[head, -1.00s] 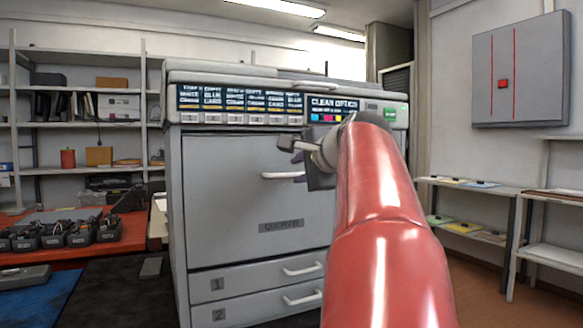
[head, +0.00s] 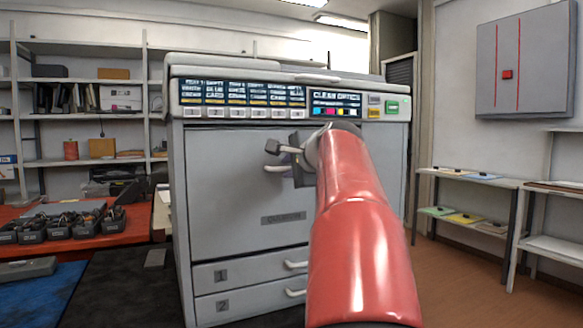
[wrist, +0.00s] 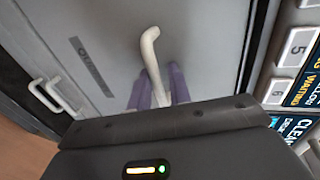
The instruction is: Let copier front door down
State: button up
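The grey copier (head: 186,290) stands ahead. Its large front door (head: 235,180) is upright and looks closed in the head view. A dark seam runs between door and button panel in the wrist view. The white door handle (head: 274,169) shows partly behind my gripper (head: 281,156); it also shows in the wrist view (wrist: 151,55). There, my gripper's two purple fingers (wrist: 158,88) lie close on either side of the handle and look shut on it. The lower end of the handle is hidden by the gripper body, and my red arm covers the copier's right side.
Two drawers (head: 240,270) with white handles lie below the door. A red bench (head: 60,262) with black bins stands at left, near a blue mat (head: 40,295). Low shelves (head: 470,180) stand at right, with open floor (head: 455,270) before them.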

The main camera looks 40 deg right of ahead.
jog(key=shift+w+f, duration=0.25)
jog(key=shift+f, duration=0.1)
grip_shut()
jog(key=shift+s+f+b, duration=0.2)
jog(key=shift+f+b, duration=0.2)
jog(key=shift+b, duration=0.45)
jog(key=s+b, duration=0.1)
jog(key=t+b, duration=0.1)
jog(key=b, duration=0.1)
jog(key=shift+s+a, duration=0.25)
jog(key=shift+s, duration=0.15)
